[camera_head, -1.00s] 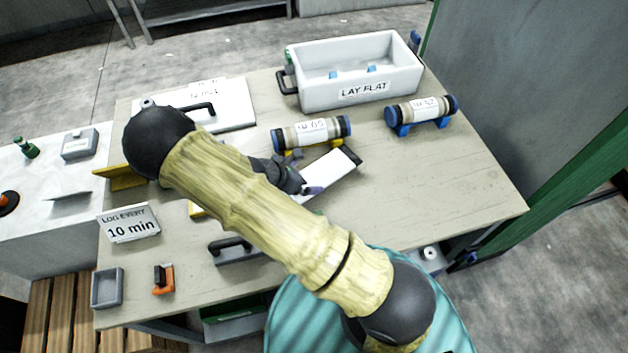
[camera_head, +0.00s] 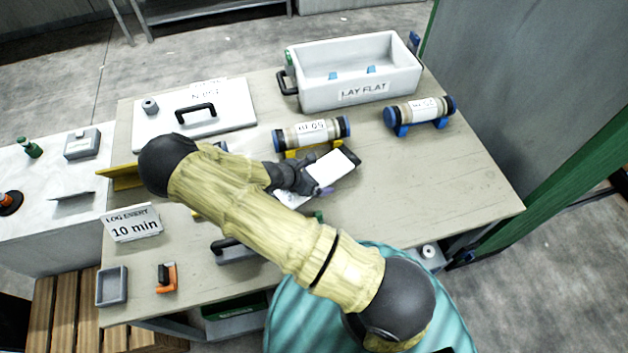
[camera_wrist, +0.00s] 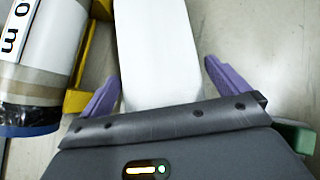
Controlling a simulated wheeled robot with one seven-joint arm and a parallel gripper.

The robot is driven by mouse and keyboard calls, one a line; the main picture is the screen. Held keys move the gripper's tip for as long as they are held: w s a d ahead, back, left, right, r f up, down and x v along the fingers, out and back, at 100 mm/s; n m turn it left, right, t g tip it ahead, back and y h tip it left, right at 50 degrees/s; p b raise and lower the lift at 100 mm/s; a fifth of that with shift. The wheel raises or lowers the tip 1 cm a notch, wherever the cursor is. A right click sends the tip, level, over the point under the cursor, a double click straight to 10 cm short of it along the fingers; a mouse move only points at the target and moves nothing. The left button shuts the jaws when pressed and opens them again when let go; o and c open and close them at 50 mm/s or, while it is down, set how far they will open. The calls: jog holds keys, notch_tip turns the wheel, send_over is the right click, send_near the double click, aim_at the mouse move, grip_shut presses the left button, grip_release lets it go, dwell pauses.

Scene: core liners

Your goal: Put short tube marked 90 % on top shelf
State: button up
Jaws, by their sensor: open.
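A tube with a white label (camera_head: 312,131) lies on a yellow cradle at mid table. Its label looks upside down and I cannot read it surely. The wrist view shows a tube label (camera_wrist: 40,28) ending in "0 m", a dark blue end cap and a yellow holder beside it. A second tube (camera_head: 420,110) lies on a blue cradle at right. I cannot make out a "90 %" mark. My gripper (camera_wrist: 163,85) is open, its purple fingers spread. A plain white shape (camera_wrist: 158,50) shows between them; I cannot tell whether it is held.
A white bin marked "LAY FLAT" (camera_head: 350,97) stands at the back. A white handled lid (camera_head: 225,112) lies at back left. A "LOG EVERY 10 min" sign (camera_head: 132,224), a grey tray (camera_head: 112,287) and an orange clamp (camera_head: 167,278) are at left. The table's right front is clear.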

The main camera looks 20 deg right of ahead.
jog(key=shift+r, duration=0.1)
jog(key=c, duration=1.8)
jog(key=shift+r+b, duration=0.85)
jog(key=shift+r, duration=4.15)
